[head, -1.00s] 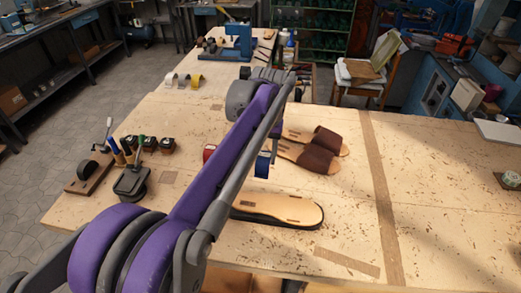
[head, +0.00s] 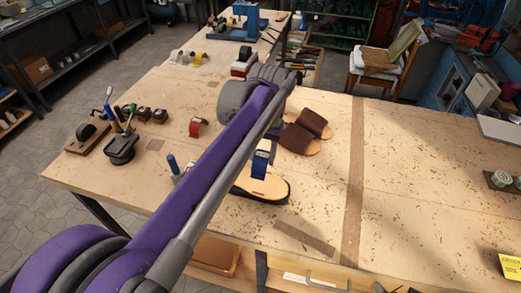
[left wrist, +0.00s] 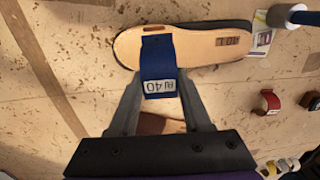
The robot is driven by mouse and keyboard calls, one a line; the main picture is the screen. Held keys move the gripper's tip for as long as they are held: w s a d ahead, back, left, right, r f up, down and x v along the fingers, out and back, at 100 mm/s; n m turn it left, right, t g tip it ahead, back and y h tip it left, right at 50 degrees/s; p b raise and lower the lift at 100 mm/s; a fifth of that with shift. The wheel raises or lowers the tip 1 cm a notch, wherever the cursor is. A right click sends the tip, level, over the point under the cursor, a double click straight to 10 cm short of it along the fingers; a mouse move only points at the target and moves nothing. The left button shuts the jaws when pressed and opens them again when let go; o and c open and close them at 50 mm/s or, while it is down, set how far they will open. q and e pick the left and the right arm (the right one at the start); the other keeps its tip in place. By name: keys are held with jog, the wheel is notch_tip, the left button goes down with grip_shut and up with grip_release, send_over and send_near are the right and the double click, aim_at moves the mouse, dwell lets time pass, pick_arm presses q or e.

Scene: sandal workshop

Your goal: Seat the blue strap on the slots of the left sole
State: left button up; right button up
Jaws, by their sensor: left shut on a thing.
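The left sole (head: 272,186), tan with a dark edge, lies flat on the bench, partly behind my left arm in the head view. It shows along the top of the left wrist view (left wrist: 200,45), with one slot and a dark mark visible. The blue strap (head: 260,165) is over the sole. In the left wrist view the strap (left wrist: 158,55), with a white "40" label, crosses the sole's near edge. My left gripper (left wrist: 160,97) is shut on the strap. I cannot tell whether the strap touches the sole or enters its slots. My right gripper is out of view.
Brown-strapped sandals (head: 305,132) lie just beyond the sole. A tool holder (head: 122,147) is farther left. The bench to the right is mostly clear.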

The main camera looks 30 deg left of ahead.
pick_arm(q)
jog(key=shift+s+d, duration=0.15)
jog(key=shift+d, duration=0.1)
jog(key=shift+a+f+b, duration=0.15)
jog(key=shift+f+b, duration=0.25)
jog(key=shift+f, duration=0.5)
jog(key=shift+f+b, duration=1.2)
jog(key=shift+f, duration=1.1)
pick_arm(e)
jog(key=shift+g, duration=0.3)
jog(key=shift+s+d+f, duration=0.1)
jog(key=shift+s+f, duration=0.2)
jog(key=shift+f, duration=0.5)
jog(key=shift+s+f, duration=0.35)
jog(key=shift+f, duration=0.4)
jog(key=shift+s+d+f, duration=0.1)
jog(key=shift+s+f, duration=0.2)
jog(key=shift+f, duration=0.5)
pick_arm(q)
jog(key=shift+f, duration=0.35)
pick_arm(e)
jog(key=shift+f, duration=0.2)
pick_arm(q)
jog(key=o, duration=1.2)
